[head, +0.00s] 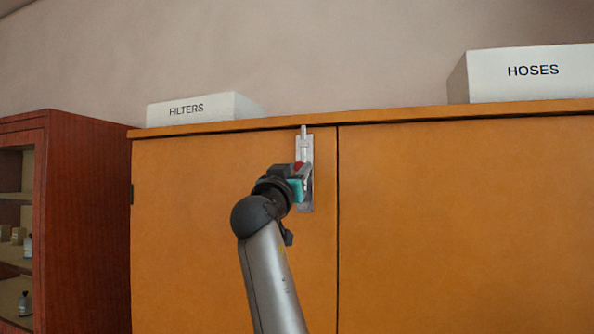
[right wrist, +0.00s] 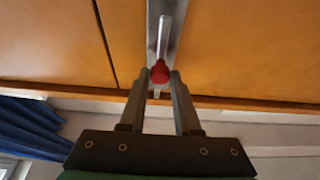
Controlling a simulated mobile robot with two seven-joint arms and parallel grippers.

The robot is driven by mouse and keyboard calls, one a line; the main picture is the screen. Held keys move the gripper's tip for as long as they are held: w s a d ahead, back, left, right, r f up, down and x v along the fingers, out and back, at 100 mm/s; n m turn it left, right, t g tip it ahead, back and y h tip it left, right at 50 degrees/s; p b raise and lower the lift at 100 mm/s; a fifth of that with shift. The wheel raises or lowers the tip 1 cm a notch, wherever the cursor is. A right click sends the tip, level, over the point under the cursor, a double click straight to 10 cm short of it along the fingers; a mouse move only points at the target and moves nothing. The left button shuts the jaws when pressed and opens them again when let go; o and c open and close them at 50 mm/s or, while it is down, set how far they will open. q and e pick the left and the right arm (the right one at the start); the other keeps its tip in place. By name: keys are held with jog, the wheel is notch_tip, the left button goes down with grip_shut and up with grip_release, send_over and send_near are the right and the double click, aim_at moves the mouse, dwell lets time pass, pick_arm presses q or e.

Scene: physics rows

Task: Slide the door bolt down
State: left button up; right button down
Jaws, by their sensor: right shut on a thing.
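The door bolt is a metal rod on a long upright plate (head: 305,149) near the top edge of the left cabinet door (head: 200,230). The rod's tip stands above the plate, at the cabinet's top edge. In the right wrist view the bolt plate (right wrist: 174,40) carries the rod and a red knob (right wrist: 159,73). My right gripper (head: 301,170) is at the plate, its fingers (right wrist: 159,84) on either side of the red knob and shut on it. In the head view the gripper hides most of the knob and the plate's middle. My left gripper is out of view.
A FILTERS box (head: 200,107) and a HOSES box (head: 530,75) stand on top of the cabinet. The right door (head: 465,220) is beside a narrow vertical gap. A dark red shelf unit (head: 85,220) stands at the left. The door front around the bolt is clear.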

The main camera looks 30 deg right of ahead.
notch_tip(320, 180, down, 4)
jog(key=b, duration=0.3)
jog(key=c, duration=0.6)
grip_release()
jog(key=b+v, duration=0.6)
jog(key=v, duration=0.9)
jog(key=shift+s, duration=0.15)
